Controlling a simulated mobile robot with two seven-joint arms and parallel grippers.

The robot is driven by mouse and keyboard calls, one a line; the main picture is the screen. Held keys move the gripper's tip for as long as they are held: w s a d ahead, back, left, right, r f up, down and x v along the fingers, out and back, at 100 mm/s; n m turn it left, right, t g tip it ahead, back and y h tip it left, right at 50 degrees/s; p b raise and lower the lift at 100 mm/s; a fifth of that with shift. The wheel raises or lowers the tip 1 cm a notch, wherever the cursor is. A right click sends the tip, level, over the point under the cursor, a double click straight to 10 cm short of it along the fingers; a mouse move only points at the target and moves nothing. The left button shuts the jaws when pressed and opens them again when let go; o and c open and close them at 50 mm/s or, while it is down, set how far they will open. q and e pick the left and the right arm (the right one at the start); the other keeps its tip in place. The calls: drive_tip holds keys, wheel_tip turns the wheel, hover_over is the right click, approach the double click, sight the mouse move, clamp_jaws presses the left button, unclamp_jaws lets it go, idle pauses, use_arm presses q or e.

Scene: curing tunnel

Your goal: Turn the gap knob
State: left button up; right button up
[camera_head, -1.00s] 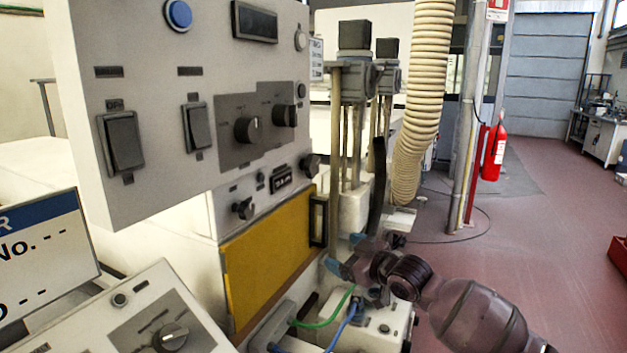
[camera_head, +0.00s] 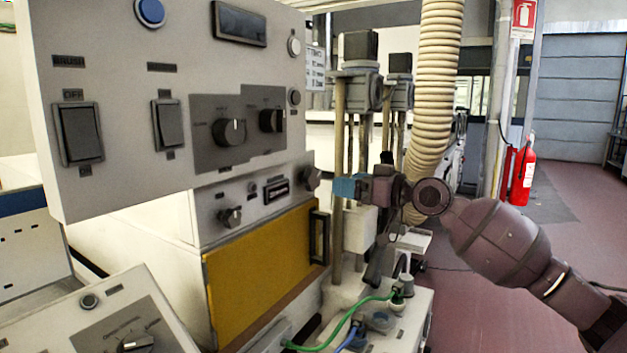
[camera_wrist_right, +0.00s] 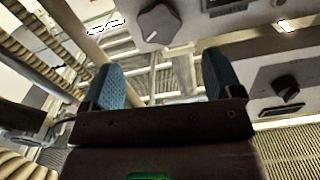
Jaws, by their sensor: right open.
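A dark round knob (camera_head: 310,178) sits at the right end of the narrow lower panel, just above the yellow door. Its label cannot be read, but it is the knob nearest my right gripper (camera_head: 345,187). The gripper's blue fingertips are a short way to the right of this knob, apart from it. In the right wrist view, the right gripper (camera_wrist_right: 162,62) is open and empty, with a dark knob (camera_wrist_right: 160,23) with a pale pointer line ahead, between the lines of the two fingers. My left gripper is not in view.
The upper grey panel (camera_head: 120,190) carries switches, two knobs (camera_head: 229,131) and a blue button (camera_head: 150,12). Another small knob (camera_head: 230,217) is on the lower panel. Metal posts (camera_head: 338,130) and a ribbed hose (camera_head: 437,80) stand behind the gripper. Green and blue cables lie below.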

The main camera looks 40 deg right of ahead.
sight(315, 178)
drive_tip(key=b+x, duration=0.1)
drive_tip(key=x, duration=0.7)
drive_tip(key=shift+d+f, duration=0.1)
drive_tip(key=shift+x, duration=0.85)
drive_tip(key=shift+c, duration=0.8)
drive_tip(key=c, duration=0.8)
drive_tip(key=shift+o, duration=0.2)
